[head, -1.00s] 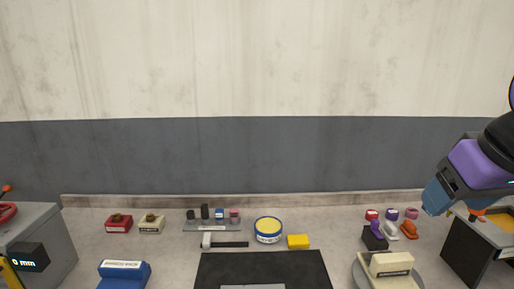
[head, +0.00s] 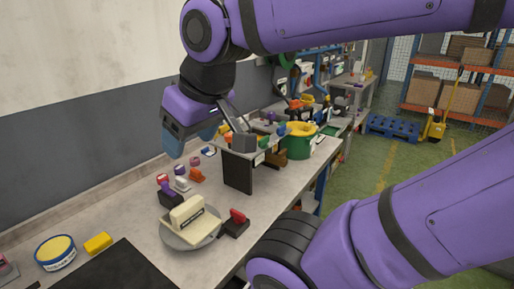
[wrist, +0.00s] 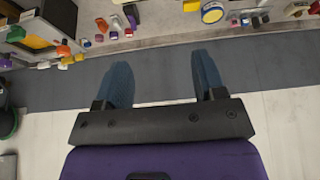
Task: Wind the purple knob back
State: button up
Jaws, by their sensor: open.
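My gripper (head: 188,148) has blue fingers and hangs open above the back of the bench in the head view. In the wrist view my gripper (wrist: 162,68) shows two spread fingers with nothing between them. A purple knob-like piece (head: 167,188) sits on a small black block, below the gripper in the head view; it also shows near the top of the wrist view (wrist: 129,10). A smaller purple piece (head: 180,170) stands behind it. I cannot tell which is the task's knob. The gripper appears apart from both.
White and orange pieces (head: 197,175) stand beside the black block. A grey round plate (head: 206,238) bears a cream block. A dark-sided stand (head: 238,174) with several small coloured parts is at the right. A yellow-topped tin (head: 55,252) and yellow block (head: 98,243) lie left.

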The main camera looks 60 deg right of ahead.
aim_at(271, 115)
jog(key=z, duration=0.4)
jog(key=k+j+z, duration=0.1)
jog(key=z, duration=0.7)
jog(key=k+z, duration=0.15)
jog(key=z, duration=0.2)
jog(key=i+l+u, duration=0.15)
jog(key=l+u, duration=0.65)
jog(key=i+j, duration=0.05)
